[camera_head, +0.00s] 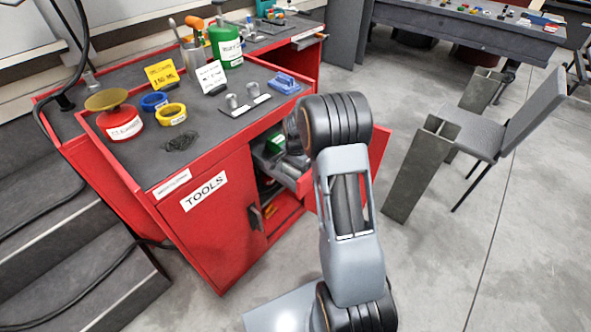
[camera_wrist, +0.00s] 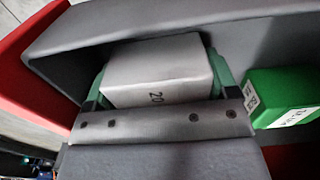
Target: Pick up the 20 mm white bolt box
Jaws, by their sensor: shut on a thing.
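The white bolt box (camera_wrist: 150,62) is in the wrist view, with "20" printed on its near face. My gripper (camera_wrist: 160,82) is shut on it, with a green finger pad against each side. Around them are the grey walls of an open drawer (camera_wrist: 200,22). I cannot tell whether the box still touches the drawer floor. In the head view my arm reaches down to this drawer at the red tool cabinet's side and hides the gripper and the white box.
A green box (camera_wrist: 282,97) with a white label sits close to the right of my gripper; it also shows in the head view (camera_head: 275,143). The red cabinet (camera_head: 215,225) has jars, signs and tools on top. A chair (camera_head: 510,120) stands right; open floor lies between.

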